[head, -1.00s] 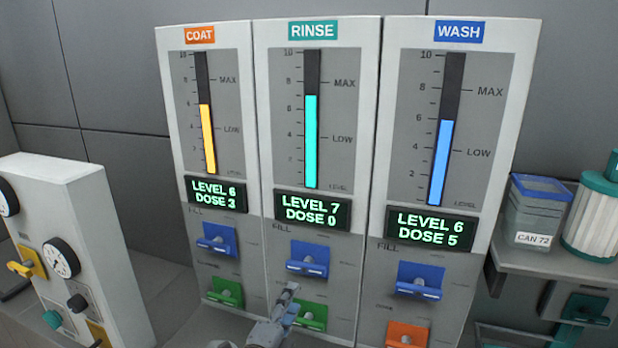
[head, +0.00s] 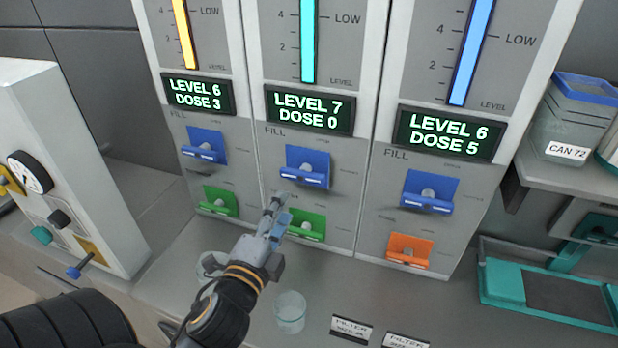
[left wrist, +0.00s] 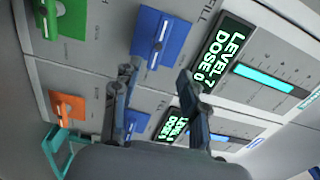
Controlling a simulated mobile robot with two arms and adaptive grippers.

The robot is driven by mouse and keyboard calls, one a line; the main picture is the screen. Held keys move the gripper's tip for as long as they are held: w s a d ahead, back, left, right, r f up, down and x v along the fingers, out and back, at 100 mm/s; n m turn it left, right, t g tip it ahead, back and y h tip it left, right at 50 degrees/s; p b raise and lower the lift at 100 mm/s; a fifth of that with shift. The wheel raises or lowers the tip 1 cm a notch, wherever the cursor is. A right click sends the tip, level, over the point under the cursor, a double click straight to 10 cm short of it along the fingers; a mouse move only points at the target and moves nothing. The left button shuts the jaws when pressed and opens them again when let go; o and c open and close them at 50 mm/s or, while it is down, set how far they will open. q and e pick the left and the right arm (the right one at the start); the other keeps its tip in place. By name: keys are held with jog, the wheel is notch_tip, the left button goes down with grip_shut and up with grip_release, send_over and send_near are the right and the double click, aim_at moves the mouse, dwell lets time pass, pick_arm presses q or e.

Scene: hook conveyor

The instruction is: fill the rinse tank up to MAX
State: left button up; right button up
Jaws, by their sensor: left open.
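The rinse column is the middle panel, with a teal level bar (head: 307,40) and a display (head: 310,112) reading LEVEL 7, DOSE 0. Its blue fill lever (head: 307,166) sits below the display, and a green lever (head: 307,224) sits lower. The upper gauge with the MAX mark is cut off in the head view now. My left gripper (head: 275,212) is open and empty, in front of the green lever and below the blue one. In the left wrist view, my left gripper's open fingers (left wrist: 155,88) are apart, with the rinse blue lever (left wrist: 160,38) beyond them.
Coat lever (head: 204,146) is left; wash lever (head: 430,190) and orange lever (head: 409,251) are right. A clear cup (head: 290,312) and filter labels (head: 352,328) are on the counter. A gauge box (head: 75,150) stands left, a teal-framed tray (head: 505,284) right.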

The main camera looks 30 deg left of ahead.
aim_at(301, 178)
pick_arm(q)
jog(key=p+x, duration=0.1)
jog(key=x, duration=0.9)
jog(key=shift+w, duration=0.4)
jog(key=shift+w+a+f, duration=0.1)
jog(key=shift+w+a, duration=0.1)
jog(key=shift+w, duration=0.4)
jog(key=c, duration=0.9)
grip_shut()
